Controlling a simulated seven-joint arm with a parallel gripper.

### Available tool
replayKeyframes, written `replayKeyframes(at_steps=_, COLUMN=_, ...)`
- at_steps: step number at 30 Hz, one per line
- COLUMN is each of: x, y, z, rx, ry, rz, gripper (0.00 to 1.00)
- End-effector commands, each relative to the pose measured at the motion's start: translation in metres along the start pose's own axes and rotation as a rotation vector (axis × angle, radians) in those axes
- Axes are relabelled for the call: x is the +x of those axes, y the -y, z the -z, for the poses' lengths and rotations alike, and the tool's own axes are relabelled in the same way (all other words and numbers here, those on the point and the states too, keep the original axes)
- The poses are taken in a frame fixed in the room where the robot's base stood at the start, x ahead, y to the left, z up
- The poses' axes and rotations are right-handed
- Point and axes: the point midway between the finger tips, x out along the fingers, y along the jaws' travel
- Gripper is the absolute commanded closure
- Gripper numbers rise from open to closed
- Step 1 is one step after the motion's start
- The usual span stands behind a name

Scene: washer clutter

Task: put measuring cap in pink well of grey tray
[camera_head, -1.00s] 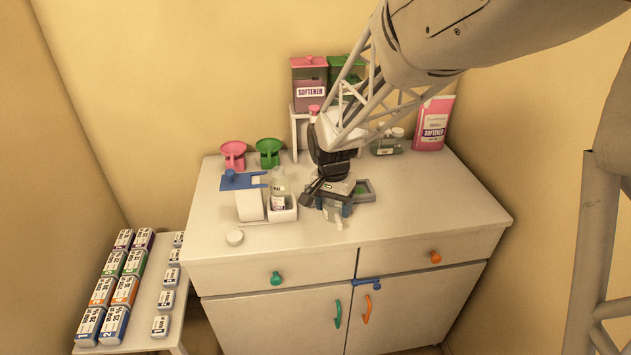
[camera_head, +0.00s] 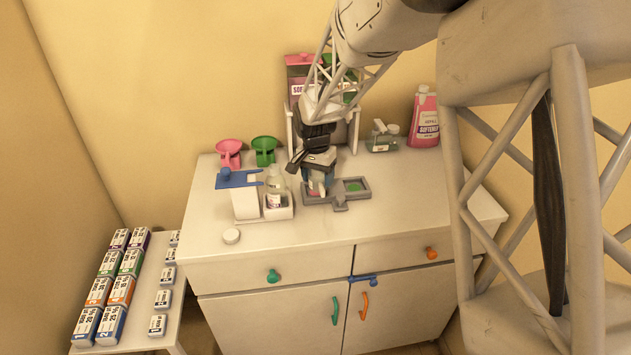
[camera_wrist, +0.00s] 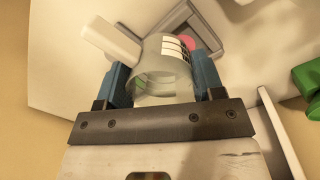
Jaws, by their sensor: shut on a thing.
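The measuring cap (camera_wrist: 164,68) is a clear cup with marked lines and a pale handle that points up and left in the wrist view. My gripper (camera_wrist: 162,82) is shut on it, with a blue finger on each side. In the head view my gripper (camera_head: 318,178) is over the left part of the grey tray (camera_head: 341,204). The tray's pink well (camera_head: 317,188) shows partly below the fingers, and its green well (camera_head: 355,186) is open to view on the right. The cap is mostly hidden in the head view, and I cannot tell whether it touches the tray.
A bottle (camera_head: 274,188) in a white holder and a blue-topped dispenser (camera_head: 243,203) stand close to the left. Behind are pink (camera_head: 229,151) and green (camera_head: 264,148) scoops and a softener shelf.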

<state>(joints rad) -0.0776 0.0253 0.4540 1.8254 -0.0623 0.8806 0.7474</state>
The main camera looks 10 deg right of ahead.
Motion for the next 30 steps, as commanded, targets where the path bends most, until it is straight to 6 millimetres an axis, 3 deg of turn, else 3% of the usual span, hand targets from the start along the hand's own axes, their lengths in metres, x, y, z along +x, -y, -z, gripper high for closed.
replayKeyframes(at_steps=9, x=0.002, y=0.018, z=0.022, rx=0.0, ry=0.001, rz=-0.001, gripper=0.61)
replayKeyframes(at_steps=22, x=0.004, y=0.02, z=0.024, rx=0.0, ry=0.001, rz=-0.001, gripper=0.61)
replayKeyframes(at_steps=30, x=0.028, y=0.021, z=0.024, rx=0.0, ry=0.002, rz=-0.002, gripper=0.61)
